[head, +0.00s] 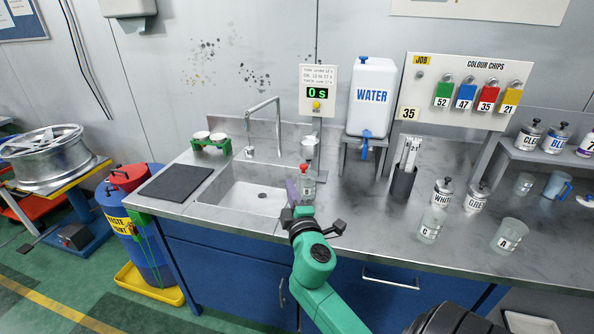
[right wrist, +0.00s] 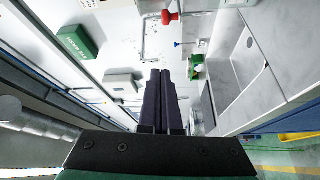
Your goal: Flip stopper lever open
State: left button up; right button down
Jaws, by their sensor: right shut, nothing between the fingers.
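A small clear container with a red part near its top and a label (head: 308,187) stands at the sink's right edge in the head view. My right gripper (head: 292,192) is just left of it, with its purple fingers partly hidden behind the wrist; I cannot tell whether they touch it. In the right wrist view the fingers (right wrist: 161,78) are shut together with nothing between them. A red knob or lever (right wrist: 170,17) on a pale body shows beyond the fingertips, apart from them. I cannot tell for sure which part is the stopper lever. My left gripper is not in view.
The sink (head: 232,195) and its tap (head: 262,104) are left of my right gripper. Behind are a timer sign (head: 318,78) and a water tank (head: 371,98) with a blue tap. Clear cups (head: 432,224) and labelled tins (head: 442,190) stand to the right.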

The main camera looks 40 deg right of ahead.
jog(key=shift+w, duration=0.1)
jog(key=w+d+p, duration=0.2)
jog(key=w+d, duration=0.4)
jog(key=d, duration=0.1)
jog(key=shift+f, duration=0.15)
jog(key=shift+d, duration=0.1)
dwell(0.4)
